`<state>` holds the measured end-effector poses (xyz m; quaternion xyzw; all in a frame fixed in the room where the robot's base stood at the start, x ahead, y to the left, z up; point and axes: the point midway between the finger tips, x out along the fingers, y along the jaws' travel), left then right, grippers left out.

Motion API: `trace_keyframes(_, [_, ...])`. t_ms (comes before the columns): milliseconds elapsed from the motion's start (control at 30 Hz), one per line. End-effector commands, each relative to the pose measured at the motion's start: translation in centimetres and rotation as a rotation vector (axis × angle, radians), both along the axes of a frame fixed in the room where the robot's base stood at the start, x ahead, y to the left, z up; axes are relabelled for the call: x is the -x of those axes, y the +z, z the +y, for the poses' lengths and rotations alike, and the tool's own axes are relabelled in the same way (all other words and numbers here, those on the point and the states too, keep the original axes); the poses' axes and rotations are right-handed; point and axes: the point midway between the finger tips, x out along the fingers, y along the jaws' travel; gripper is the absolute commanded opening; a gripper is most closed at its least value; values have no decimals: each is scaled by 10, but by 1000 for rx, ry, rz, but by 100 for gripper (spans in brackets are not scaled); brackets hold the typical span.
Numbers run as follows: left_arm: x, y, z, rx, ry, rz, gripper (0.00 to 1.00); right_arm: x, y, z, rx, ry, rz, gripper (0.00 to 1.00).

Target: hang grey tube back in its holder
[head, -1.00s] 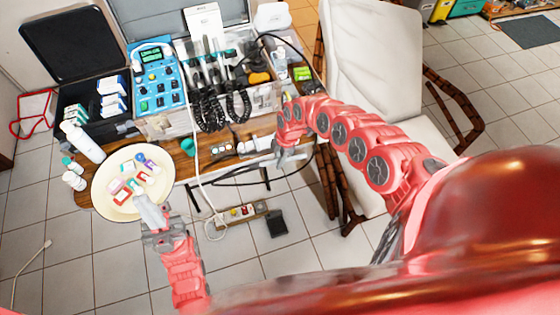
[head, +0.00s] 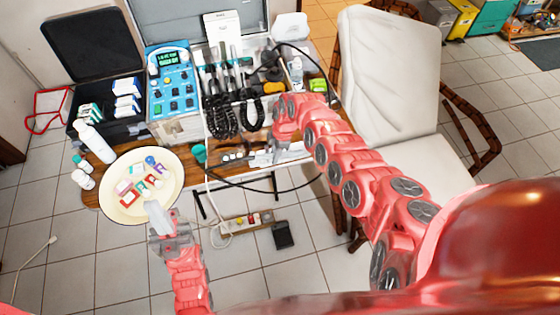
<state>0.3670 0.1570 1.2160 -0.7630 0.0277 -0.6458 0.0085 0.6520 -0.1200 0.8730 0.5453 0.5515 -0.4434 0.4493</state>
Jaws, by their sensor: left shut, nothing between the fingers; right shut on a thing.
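My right gripper (head: 278,150) is shut at the front edge of the wooden table, below the dental unit. The thing in it is mostly hidden by the fingers; a pale grey piece, which may be the grey tube (head: 262,158), shows beside them. A dark hose loops from the unit around the right and back under the table edge. The holder (head: 232,75) on the dental unit bears several upright handpieces with black coiled cords (head: 222,118). Which slot is free I cannot tell. My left gripper (head: 157,208) is shut and empty at the front rim of the cream plate.
The round cream plate (head: 120,212) holds small coloured items. A blue control panel (head: 172,85), open black case (head: 92,120) and white bottle (head: 96,142) stand at left. A white chair (head: 385,80) is close on the right. A power strip (head: 247,222) lies on the floor.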

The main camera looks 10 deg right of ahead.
Motion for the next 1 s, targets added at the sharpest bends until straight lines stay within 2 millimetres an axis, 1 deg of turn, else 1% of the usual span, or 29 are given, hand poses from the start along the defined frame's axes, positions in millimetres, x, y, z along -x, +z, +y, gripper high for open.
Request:
trace_keyframes(33, [0,-3,0,0,0,0,0,-6,3,4,5,2,-1,0])
trace_keyframes(233, [0,-9,0,0,0,0,0,-25,15,15,3,-24,-3,0])
trace_keyframes(500, [0,-15,0,0,0,0,0,-42,29,27,1,-67,-2,0])
trace_keyframes(867, [0,-19,0,0,0,0,0,-51,40,31,-1,-107,-1,0])
trace_keyframes(1000, [0,-22,0,0,0,0,0,-54,46,33,-1,-135,-1,0])
